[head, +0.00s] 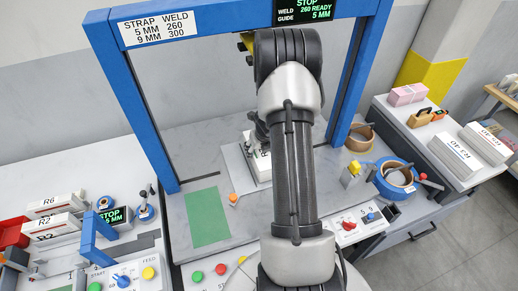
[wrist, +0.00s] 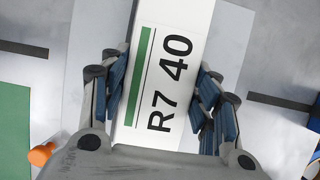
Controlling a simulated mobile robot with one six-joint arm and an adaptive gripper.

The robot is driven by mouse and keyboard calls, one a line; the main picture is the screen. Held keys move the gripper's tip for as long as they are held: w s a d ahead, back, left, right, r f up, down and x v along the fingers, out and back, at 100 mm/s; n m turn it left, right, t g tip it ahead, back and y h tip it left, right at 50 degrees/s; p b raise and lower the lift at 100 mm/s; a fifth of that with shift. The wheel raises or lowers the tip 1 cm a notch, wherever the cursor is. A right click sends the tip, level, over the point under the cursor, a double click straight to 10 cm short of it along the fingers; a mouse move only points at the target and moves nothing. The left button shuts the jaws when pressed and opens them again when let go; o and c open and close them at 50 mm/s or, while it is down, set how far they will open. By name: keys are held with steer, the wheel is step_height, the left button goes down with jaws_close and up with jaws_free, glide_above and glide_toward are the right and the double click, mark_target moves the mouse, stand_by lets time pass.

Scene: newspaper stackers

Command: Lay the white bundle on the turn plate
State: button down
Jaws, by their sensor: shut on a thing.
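The white bundle (wrist: 165,75) carries a green stripe and the print "R7 40". My gripper (wrist: 165,100) is shut on it, with the blue-padded fingers along its two long sides. In the head view a corner of the white bundle (head: 263,170) shows beside my arm, which hides most of it and the fingertips. A light grey square plate (head: 236,163), which looks like the turn plate, lies below the bundle under the blue frame; it also shows in the wrist view (wrist: 78,70). I cannot tell whether the bundle touches it.
The blue frame (head: 158,125) stands around the work area. A green mat (head: 207,217) and an orange knob (head: 233,198) lie to the left. Tape rolls (head: 394,178) sit at the right. Other white bundles lie on the left bench (head: 50,228) and right bench (head: 455,158).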

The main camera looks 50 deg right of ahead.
steer(key=c, duration=1)
jaws_free()
steer(key=o, duration=0.5)
steer(key=shift+a+f, duration=0.1)
steer(key=shift+f, duration=0.05)
steer(key=shift+s+r, duration=0.1)
steer(key=shift+r, duration=0.3)
steer(key=v, duration=1.1)
steer(key=shift+s+r, duration=0.1)
steer(key=shift+r, duration=0.1)
